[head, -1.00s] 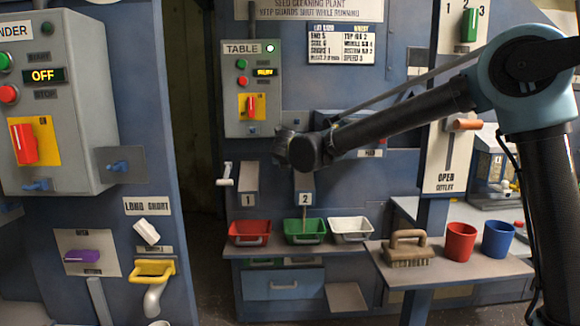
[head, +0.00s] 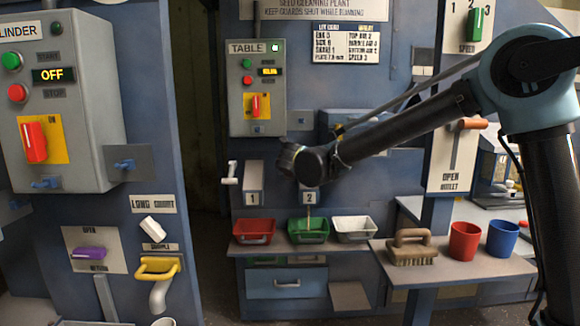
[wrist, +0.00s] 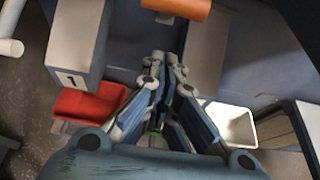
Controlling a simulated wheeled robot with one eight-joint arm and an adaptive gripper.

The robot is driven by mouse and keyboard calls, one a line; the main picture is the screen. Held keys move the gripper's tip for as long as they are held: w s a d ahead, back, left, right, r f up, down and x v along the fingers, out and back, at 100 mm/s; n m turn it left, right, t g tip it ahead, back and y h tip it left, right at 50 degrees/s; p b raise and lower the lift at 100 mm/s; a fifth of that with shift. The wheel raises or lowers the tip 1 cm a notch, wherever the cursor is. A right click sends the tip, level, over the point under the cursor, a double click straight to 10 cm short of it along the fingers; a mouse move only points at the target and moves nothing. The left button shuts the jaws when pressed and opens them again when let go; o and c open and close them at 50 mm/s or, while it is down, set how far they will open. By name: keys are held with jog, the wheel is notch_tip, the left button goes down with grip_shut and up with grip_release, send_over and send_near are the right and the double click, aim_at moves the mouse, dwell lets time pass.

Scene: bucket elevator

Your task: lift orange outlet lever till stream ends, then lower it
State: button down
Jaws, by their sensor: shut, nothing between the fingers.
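In the head view the arm's end (head: 292,160) is above chute 2 and the fingers are hard to make out. A thin tan stream (head: 308,213) runs down into the green tray (head: 308,236).
A red tray (head: 253,238) and a white tray (head: 355,236) flank the green one. A shelf at right holds a brush (head: 412,253), a red cup (head: 464,240) and a blue cup (head: 501,238). Chute 1 (wrist: 76,45) is left of my gripper.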

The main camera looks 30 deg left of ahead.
jog(key=s+d+r, duration=0.4)
jog(key=s+r, duration=0.1)
jog(key=r, duration=0.2)
jog(key=shift+s+r, duration=0.15)
